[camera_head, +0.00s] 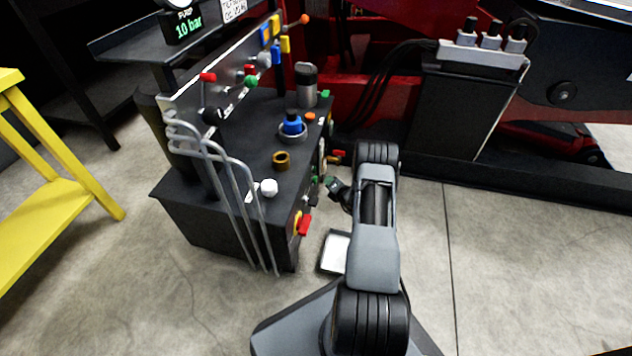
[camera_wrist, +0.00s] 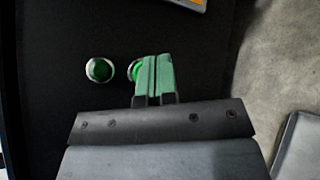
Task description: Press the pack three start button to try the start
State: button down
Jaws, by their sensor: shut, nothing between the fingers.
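In the wrist view two round green buttons with metal rims sit side by side on a dark panel. The left green button (camera_wrist: 99,70) is in full view. The right green button (camera_wrist: 134,70) is partly hidden behind my gripper (camera_wrist: 154,64). My gripper's green fingers are shut together and empty, over the right edge of that button. I cannot tell whether they touch it. No label is readable, so I cannot tell which button is pack three start. In the head view my gripper (camera_head: 329,182) is at the right side of the dark cabinet (camera_head: 225,225).
A red and yellow switch (camera_head: 302,225) sticks out low on the cabinet side. Bent grey rails (camera_head: 236,190) guard its front. A white-topped box (camera_head: 335,252) stands on the floor by my arm. A red machine (camera_head: 400,95) stands behind. Floor at right is clear.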

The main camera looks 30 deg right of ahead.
jog(key=shift+w+a, duration=0.4)
jog(key=shift+w+a, duration=0.1)
dwell(1.9)
jog(key=shift+w+a, duration=0.15)
jog(key=shift+a, duration=0.05)
jog(key=shift+w+a+b, duration=0.3)
jog(key=shift+w+a, duration=0.05)
dwell(1.1)
jog(key=shift+d, duration=0.1)
jog(key=shift+s+d, duration=0.55)
jog(key=shift+s, duration=0.05)
jog(key=shift+s+d, duration=0.1)
jog(key=shift+s+d, duration=1.65)
jog(key=shift+d, duration=0.05)
